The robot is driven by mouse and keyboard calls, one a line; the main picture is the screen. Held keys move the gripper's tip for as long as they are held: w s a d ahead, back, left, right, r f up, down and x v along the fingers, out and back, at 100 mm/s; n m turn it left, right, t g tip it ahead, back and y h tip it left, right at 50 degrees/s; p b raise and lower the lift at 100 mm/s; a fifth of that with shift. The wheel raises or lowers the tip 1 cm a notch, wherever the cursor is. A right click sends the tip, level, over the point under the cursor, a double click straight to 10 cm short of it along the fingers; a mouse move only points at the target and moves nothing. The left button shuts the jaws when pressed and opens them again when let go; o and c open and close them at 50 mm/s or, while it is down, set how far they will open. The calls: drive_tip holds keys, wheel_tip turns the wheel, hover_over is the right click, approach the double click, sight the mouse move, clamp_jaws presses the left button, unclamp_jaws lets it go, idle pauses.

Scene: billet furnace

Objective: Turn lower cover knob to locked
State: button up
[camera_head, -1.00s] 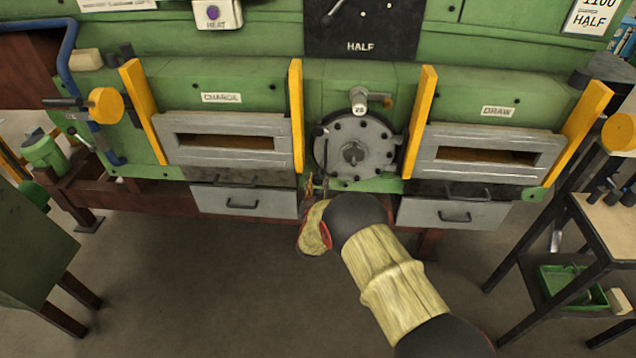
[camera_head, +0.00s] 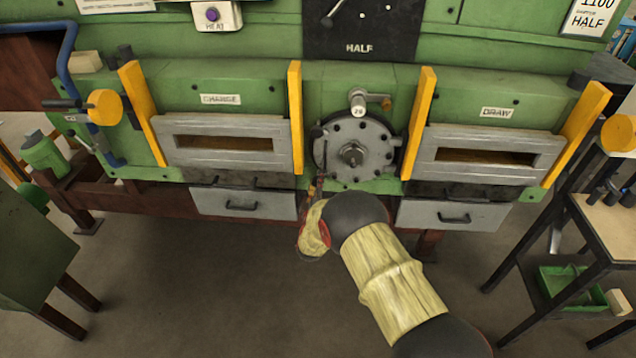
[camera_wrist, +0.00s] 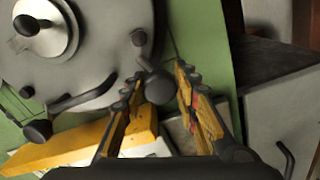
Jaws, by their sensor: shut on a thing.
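The round grey bolted cover (camera_head: 374,135) sits at the middle of the green furnace front, and its edge fills the upper left of the wrist view (camera_wrist: 85,65). The dark lower cover knob (camera_wrist: 157,88) is between the fingertips of my gripper (camera_wrist: 158,76), which is shut on it. A second dark knob on a bent rod (camera_wrist: 38,130) is at the cover's edge, apart from my fingers. In the head view my gripper (camera_head: 312,189) is at the cover's lower left; the lower knob is hard to make out there. I cannot tell the knob's lock state.
Yellow uprights (camera_head: 296,115) flank the cover, between the charge door (camera_head: 225,125) and draw door (camera_head: 490,137). Grey drawers with handles (camera_head: 243,205) are below. A bench with a green tray (camera_head: 570,290) stands at right. The floor in front is open.

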drive_tip(key=shift+n, duration=2)
drive_tip(key=shift+a, duration=0.1)
drive_tip(key=o, duration=1)
drive_tip(key=shift+o, duration=0.8)
drive_tip(key=s, duration=1.2)
drive_tip(key=shift+a, duration=0.15)
